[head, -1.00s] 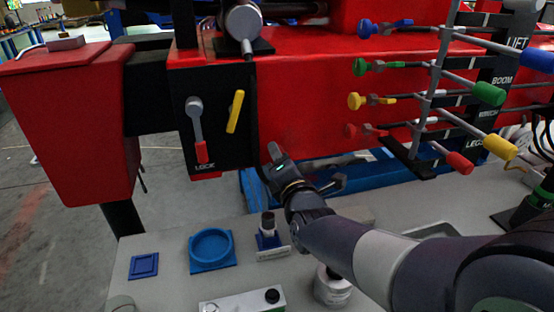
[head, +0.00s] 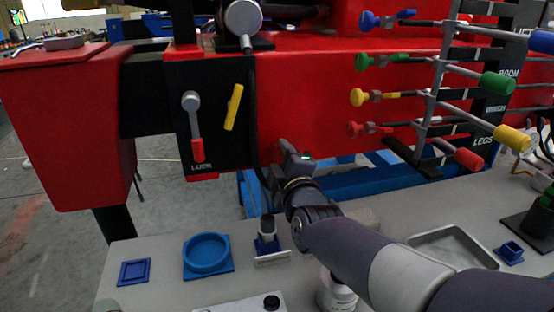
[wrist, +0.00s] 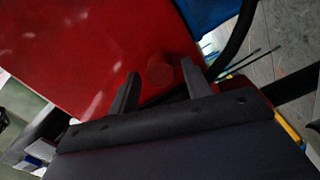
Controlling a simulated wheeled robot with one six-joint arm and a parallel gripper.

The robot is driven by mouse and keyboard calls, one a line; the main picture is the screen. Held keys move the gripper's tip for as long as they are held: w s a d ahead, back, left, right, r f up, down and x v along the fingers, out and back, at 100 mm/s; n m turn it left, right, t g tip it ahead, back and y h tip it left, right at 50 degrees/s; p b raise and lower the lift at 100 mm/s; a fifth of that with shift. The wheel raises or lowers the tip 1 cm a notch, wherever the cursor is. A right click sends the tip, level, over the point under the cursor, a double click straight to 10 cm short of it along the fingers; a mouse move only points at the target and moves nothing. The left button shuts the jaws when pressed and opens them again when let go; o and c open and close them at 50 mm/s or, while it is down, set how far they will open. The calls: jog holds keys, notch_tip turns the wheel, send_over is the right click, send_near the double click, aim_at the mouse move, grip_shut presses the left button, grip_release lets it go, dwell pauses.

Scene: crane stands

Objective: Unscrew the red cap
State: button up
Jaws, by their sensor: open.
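In the wrist view, a dark red round cap (wrist: 160,72) sits on the red crane body (wrist: 90,50), in shadow. My gripper (wrist: 159,76) is open, and its two fingers show on either side of the cap's lower part in the picture. I cannot tell from this view how far the fingers reach over it or whether they touch it. In the head view, my gripper (head: 284,168) is at the lower edge of the red crane body (head: 310,100). The cap cannot be made out there, and my gripper and wrist hide that spot.
A black LOCK panel (head: 213,145) with a red-ended lever and a yellow handle is left of my gripper. Coloured levers (head: 480,110) stick out at the right. The grey table (head: 160,290) below holds a blue ring holder (head: 207,269), a bottle (head: 337,293) and a tray (head: 447,232).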

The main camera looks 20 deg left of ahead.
jog(key=m, duration=0.2)
jog(key=shift+m+b, duration=0.3)
jog(key=shift+b, duration=0.1)
jog(key=m+b, duration=0.2)
jog(key=m, duration=0.1)
jog(key=shift+f+m, duration=0.2)
jog(key=shift+m, duration=0.1)
jog(key=shift+r+m+b, duration=0.2)
jog(key=shift+m+b, duration=0.2)
jog(key=shift+m, duration=0.4)
jog(key=shift+c, duration=0.4)
grip_shut()
